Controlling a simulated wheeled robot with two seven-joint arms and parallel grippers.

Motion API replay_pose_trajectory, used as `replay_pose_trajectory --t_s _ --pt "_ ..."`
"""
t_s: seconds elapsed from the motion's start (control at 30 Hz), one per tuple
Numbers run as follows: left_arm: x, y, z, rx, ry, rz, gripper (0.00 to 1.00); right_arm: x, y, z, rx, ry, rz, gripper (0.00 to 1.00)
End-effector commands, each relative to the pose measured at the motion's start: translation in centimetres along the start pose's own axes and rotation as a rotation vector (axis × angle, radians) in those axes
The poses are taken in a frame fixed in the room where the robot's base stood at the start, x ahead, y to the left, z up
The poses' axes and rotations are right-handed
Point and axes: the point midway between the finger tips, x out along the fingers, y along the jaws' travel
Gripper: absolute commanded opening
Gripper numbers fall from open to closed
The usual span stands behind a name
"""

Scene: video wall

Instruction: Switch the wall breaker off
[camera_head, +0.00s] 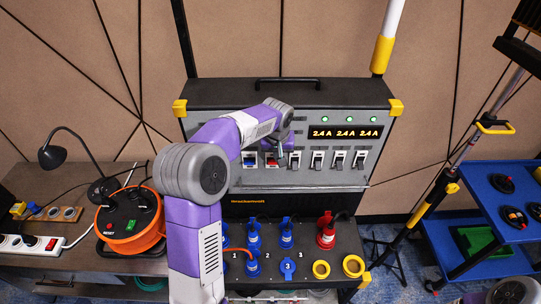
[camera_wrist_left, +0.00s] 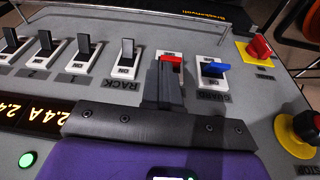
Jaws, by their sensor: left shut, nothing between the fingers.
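A grey panel (camera_head: 232,180) carries a row of breakers with white plates. My left gripper (camera_wrist_left: 167,88) is shut and empty, with its fingertips right at a red-handled breaker (camera_wrist_left: 171,58); whether they touch it I cannot tell. This red breaker's label is hidden behind the gripper. In the head view the red breaker (camera_head: 271,162) sits just below the left gripper (camera_head: 280,150). No breaker label readable here says wall. My right gripper is not in view.
A yellow-based knob (camera_wrist_left: 305,128) and a red switch on a yellow plate (camera_wrist_left: 259,49) sit beside the breakers. Blue and red plugs (camera_head: 326,235) stand on the ledge below. An orange cable reel (camera_head: 130,222) and a lamp (camera_head: 52,157) are at left, a blue cart (camera_head: 480,190) at right.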

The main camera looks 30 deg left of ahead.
Motion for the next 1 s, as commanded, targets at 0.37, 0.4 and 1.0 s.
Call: replay_pose_trajectory --t_s 0.37,0.4,1.0 --pt "-4.7 -2.4 -2.0 -0.074 0.037 -0.059 0.00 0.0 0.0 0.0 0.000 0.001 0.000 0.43" --pt "-4.7 -2.4 -2.0 -0.074 0.037 -0.058 0.00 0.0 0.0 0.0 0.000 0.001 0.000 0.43" --pt "2.5 -2.8 -2.2 -0.070 0.032 -0.058 0.00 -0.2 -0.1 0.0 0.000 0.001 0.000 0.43"
